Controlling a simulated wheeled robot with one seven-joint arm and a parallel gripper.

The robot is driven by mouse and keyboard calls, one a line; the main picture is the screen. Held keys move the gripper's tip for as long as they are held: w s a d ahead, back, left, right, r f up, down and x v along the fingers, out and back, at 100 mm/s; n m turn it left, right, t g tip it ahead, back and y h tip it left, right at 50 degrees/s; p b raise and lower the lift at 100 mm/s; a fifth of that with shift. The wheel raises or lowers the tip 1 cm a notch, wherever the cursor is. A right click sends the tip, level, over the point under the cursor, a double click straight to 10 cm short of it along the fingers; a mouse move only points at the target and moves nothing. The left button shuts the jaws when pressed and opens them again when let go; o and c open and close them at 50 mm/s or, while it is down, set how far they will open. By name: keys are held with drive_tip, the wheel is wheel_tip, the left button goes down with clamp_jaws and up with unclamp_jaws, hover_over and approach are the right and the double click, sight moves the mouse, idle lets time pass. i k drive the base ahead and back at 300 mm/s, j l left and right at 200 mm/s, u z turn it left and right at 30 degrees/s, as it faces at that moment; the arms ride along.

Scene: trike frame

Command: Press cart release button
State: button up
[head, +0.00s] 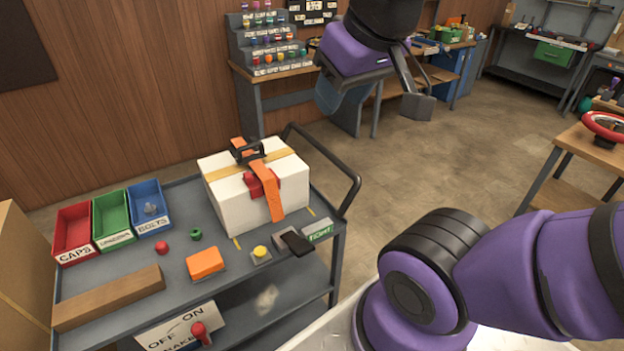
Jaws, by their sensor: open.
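A round yellow button (260,251) on a small grey base sits near the front right of the grey cart's top (130,268). I take it as the cart release button, though I see no label naming it. A black piece (298,242) lies just right of it, close to a small green label. My gripper (374,102) hangs in the upper middle of the head view, well above and to the right of the button. Its fingers are spread, with nothing between them.
A white box (252,193) with orange strap stands behind the button. An orange block (205,263), wooden bar (108,298) and colored bins (111,220) are also on the cart. A red-knobbed brake lever (201,333) is on its front.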

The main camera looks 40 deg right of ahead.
sight(260, 252)
drive_tip(key=l+u, duration=0.2)
drive_tip(key=l, duration=0.7)
drive_tip(key=l+u, duration=0.25)
drive_tip(key=l, duration=0.6)
drive_tip(key=k+l+u, duration=0.2)
drive_tip(key=l, duration=0.7)
drive_tip(key=k+l+u, duration=0.15)
drive_tip(key=k+l, duration=0.45)
drive_tip(key=k, duration=0.1)
